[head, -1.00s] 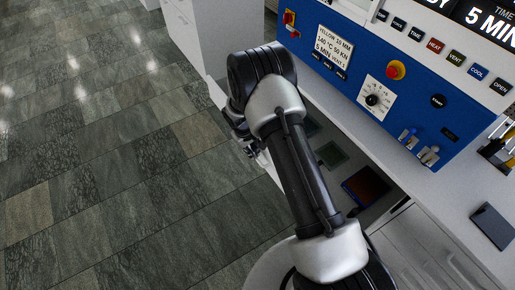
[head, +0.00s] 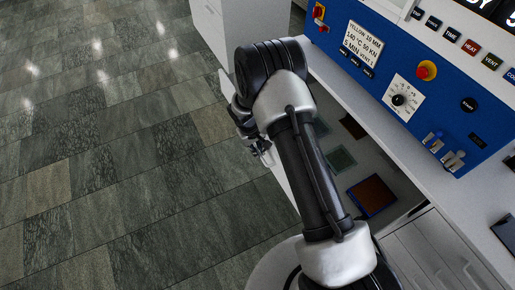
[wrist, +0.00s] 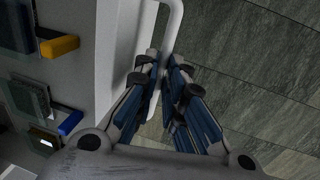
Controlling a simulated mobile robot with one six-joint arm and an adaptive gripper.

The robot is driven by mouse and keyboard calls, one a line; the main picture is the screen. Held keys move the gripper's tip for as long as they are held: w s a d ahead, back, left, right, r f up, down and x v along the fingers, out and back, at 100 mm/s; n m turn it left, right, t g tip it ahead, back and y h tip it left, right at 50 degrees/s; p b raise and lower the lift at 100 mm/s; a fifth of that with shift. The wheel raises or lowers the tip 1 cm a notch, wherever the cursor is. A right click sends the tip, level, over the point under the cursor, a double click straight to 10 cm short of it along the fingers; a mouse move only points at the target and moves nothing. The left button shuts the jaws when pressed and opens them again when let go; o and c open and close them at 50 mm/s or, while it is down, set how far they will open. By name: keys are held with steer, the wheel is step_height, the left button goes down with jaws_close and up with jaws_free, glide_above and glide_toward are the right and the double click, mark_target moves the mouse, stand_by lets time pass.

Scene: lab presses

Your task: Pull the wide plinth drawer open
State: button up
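The wide plinth drawer stands pulled out low under the blue-panelled press; its inside shows in the head view, right of my arm, and its pale front wall (wrist: 122,62) in the wrist view. Coloured plates lie in it, among them a rust-brown one (head: 371,196) and a green one (head: 340,159). The drawer's white bar handle (wrist: 174,18) runs between my fingers in the wrist view. My gripper (wrist: 166,62) is closed around this handle; the fingers hide part of it. In the head view my gripper (head: 258,147) is small and partly hidden by my wrist.
The blue control panel (head: 400,60) and white worktop (head: 400,140) stand above the drawer. Pale cabinet doors (head: 430,255) are at the lower right, a white cabinet (head: 212,30) at the top. Tiled floor (head: 110,160) left of the arm is clear.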

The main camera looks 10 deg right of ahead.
steer(key=o, duration=0.4)
steer(key=shift+r, duration=0.1)
step_height(320, 180, up, 12)
steer(key=a, duration=0.2)
steer(key=shift+s+f, duration=0.2)
steer(key=shift+s, duration=0.2)
stand_by(0.4)
